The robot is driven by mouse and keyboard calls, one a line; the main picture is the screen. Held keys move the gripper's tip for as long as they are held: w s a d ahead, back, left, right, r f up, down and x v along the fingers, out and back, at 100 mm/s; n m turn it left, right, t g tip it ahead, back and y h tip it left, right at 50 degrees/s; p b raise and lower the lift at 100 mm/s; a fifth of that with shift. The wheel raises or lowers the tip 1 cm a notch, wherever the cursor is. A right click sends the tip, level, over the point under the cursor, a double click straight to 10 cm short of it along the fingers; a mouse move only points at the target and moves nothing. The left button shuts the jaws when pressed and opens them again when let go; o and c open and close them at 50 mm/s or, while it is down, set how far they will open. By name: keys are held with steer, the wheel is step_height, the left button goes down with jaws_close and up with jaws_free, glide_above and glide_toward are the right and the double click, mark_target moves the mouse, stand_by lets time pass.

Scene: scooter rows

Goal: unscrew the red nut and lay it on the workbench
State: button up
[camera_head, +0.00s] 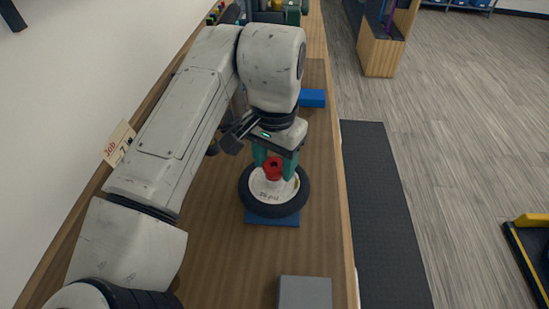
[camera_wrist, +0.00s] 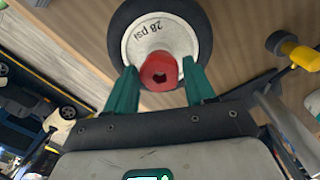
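The red nut (camera_head: 272,171) sits at the centre of a wheel (camera_head: 258,204) with a black tyre and a pale hub. The wheel lies flat on a blue pad (camera_head: 272,220) on the wooden workbench (camera_head: 225,270). My gripper (camera_head: 275,167) points down over the hub, its teal fingers apart on either side of the nut. In the wrist view, the nut (camera_wrist: 160,72) shows a dark socket in its face and stands between the fingers (camera_wrist: 160,74). Gaps show between nut and fingers, so it does not look clamped.
A grey block (camera_head: 305,292) lies at the bench's near right edge and a blue block (camera_head: 312,98) farther back. A paper job tag (camera_head: 118,143) stands at the left by the wall. Bare bench shows between the wheel and the grey block.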

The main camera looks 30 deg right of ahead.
steer(key=c, duration=0.7)
steer(key=shift+r+n+p, duration=0.1)
steer(key=shift+n+p, duration=1.7)
steer(key=shift+n, duration=0.2)
steer(key=shift+s+d+n+p, duration=0.1)
steer(key=shift+n+p, duration=2.35)
steer(key=shift+n, duration=0.35)
steer(key=shift+s+d+n+p, duration=0.1)
steer(key=shift+d+n+p, duration=0.05)
steer(key=shift+n+p, duration=3.2)
steer(key=shift+n, duration=0.75)
steer(key=n, duration=0.4)
steer(key=shift+f, duration=0.2)
